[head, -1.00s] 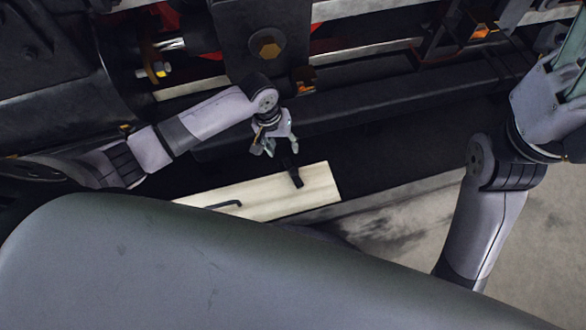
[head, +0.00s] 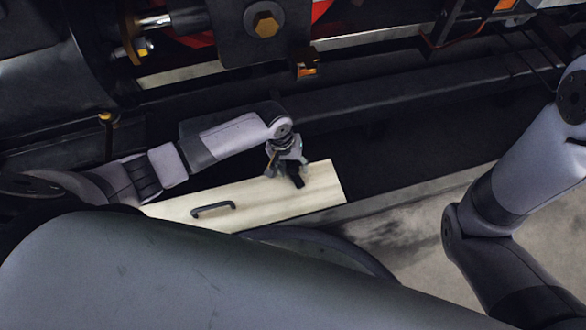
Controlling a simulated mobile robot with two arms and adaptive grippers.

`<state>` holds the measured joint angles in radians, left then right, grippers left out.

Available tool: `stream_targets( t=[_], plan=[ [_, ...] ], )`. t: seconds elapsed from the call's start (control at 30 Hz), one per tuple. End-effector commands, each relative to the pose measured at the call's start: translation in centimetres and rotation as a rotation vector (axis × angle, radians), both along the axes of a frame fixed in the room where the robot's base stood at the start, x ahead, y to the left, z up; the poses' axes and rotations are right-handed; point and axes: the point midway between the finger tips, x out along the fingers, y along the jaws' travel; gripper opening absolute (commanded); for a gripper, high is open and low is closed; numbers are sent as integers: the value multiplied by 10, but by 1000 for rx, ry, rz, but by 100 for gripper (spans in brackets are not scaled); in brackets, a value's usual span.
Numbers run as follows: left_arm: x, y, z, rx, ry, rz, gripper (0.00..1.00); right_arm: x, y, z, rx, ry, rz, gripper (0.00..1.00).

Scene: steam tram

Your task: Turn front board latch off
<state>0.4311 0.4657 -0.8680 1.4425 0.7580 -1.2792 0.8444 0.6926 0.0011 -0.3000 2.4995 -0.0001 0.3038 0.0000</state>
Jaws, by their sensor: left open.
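The front board (head: 328,187) is a pale, cream-coloured panel low in the middle of the head view. Its latch (head: 297,181) is a small black bar near the board's right end, partly hidden by my left gripper. My left gripper (head: 286,169) is right at the latch, with its fingers pointing down toward the board. It is open, and I cannot tell whether its fingers touch the latch. My right gripper is out of view; only my right arm's links show at the right.
A dark curved handle (head: 213,209) is on the board, left of the latch. A long black beam (head: 400,101) runs above and behind the board, with dark machinery and an orange bolt (head: 264,24) beyond. Bare grey floor (head: 400,245) lies to the right.

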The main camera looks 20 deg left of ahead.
Motion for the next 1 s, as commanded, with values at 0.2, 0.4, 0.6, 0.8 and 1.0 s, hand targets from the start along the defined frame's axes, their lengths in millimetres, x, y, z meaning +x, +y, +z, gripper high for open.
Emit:
stream_targets(
  t=[0.2,0.4,0.6,0.8,1.0],
  plan=[
    [0,-1,-2,0,-1,0,46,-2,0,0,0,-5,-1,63],
    [0,-1,-2,0,0,0,40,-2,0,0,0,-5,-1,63],
    [0,0,-2,0,0,0,26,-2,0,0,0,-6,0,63],
    [0,0,-2,0,0,0,13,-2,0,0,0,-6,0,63],
    [0,0,-2,1,0,1,0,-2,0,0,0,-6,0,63]
  ],
)
